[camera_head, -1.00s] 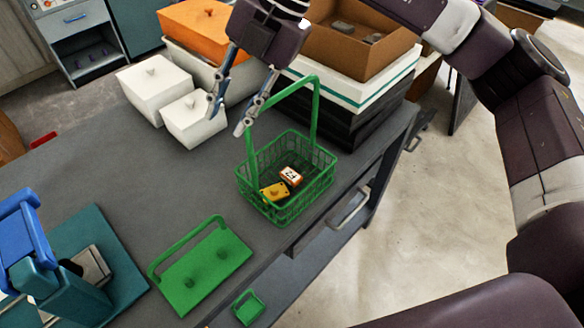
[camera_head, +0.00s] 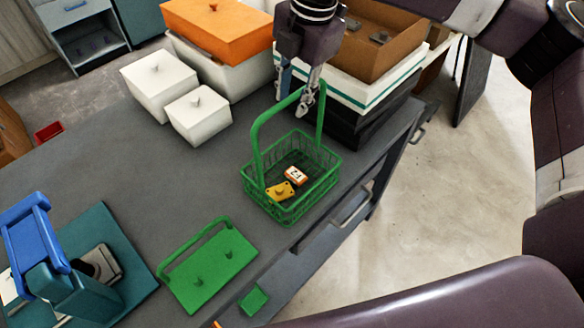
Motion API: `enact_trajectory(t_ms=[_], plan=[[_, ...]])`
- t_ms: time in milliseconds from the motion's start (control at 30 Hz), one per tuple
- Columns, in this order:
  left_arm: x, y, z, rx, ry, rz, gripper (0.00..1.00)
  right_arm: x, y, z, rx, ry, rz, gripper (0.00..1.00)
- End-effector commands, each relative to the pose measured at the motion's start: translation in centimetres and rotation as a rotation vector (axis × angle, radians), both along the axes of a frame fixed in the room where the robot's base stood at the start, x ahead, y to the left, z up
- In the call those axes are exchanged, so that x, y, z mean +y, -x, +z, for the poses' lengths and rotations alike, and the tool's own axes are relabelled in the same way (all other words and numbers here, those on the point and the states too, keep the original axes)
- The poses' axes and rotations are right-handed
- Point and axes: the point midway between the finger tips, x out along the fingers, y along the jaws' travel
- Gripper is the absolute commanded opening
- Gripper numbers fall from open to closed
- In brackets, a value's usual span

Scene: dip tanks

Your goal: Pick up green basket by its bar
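The green wire basket (camera_head: 291,210) stands upright on the dark grey table, its bar raised in an arch. A yellow piece (camera_head: 280,191) and an orange-and-white block (camera_head: 296,175) lie inside it. My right gripper (camera_head: 296,98) points down at the top of the green bar (camera_head: 257,135). Its fingers look apart, one on each side of the bar; whether either touches it I cannot tell. My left gripper is not in view.
White lidded tanks (camera_head: 198,115) and an orange-lidded tank (camera_head: 217,28) stand behind left. A brown box (camera_head: 375,50) on stacked trays is close behind the bar. A green lid with a handle (camera_head: 208,269) lies in front; a blue device (camera_head: 36,232) stands left.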

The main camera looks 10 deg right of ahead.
Motion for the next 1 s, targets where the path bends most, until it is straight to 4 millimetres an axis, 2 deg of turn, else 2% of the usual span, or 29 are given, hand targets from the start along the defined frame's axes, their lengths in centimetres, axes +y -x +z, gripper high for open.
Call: enact_trajectory(t_ms=[300,567,1000], plan=[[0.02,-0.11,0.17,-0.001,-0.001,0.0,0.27,0.08,-0.1,-0.59,-0.002,-0.001,0.001,0.28],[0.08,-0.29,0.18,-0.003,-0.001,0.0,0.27,0.09,-0.1,-0.56,-0.001,0.0,0.001,0.0],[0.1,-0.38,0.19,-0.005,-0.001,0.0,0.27,0.09,-0.1,-0.52,-0.002,-0.001,0.001,0.0]])
